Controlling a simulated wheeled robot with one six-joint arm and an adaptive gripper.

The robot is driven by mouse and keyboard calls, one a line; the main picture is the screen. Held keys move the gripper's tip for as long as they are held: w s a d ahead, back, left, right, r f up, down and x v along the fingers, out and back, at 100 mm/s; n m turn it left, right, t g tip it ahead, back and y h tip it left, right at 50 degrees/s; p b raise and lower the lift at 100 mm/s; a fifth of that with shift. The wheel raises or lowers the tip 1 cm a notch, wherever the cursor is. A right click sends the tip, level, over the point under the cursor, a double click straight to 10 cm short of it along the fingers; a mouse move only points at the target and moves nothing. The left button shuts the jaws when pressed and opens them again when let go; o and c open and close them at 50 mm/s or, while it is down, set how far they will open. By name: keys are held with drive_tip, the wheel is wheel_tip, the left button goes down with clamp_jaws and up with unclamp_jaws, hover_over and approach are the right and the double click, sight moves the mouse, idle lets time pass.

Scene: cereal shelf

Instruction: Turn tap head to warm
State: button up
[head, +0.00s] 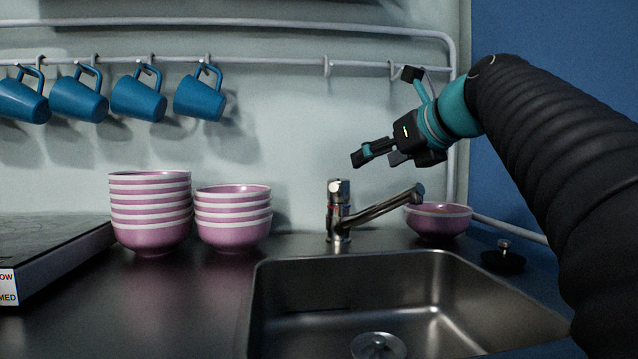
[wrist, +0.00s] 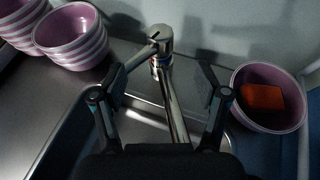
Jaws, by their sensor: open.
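The tap (head: 338,212) is chrome and stands upright behind the sink, its spout pointing right and forward in the head view. Its head is the cylindrical top (head: 338,188) with a short lever. In the wrist view the tap head (wrist: 160,36) is at top centre, its lever pointing down-left, with red and blue marks just below it. My gripper (head: 376,158) is above and to the right of the tap head in the head view. It is open and empty, and its two fingers (wrist: 162,88) frame the spout in the wrist view without visibly touching the tap.
The steel sink (head: 262,300) is in front of the tap. Two stacks of pink bowls (head: 150,215) stand left. A pink bowl (head: 438,222) right of the tap holds an orange sponge-like block (wrist: 263,96). Blue mugs (head: 138,97) hang from a rail (head: 270,59). A black plug (head: 503,260) lies right.

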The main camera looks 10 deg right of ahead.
sight(340, 179)
drive_tip(key=b+x, duration=0.1)
drive_tip(key=x, duration=1.1)
drive_tip(key=shift+w+f, duration=0.25)
drive_tip(key=shift+c, duration=0.3)
clamp_jaws()
drive_tip(key=shift+a, duration=0.15)
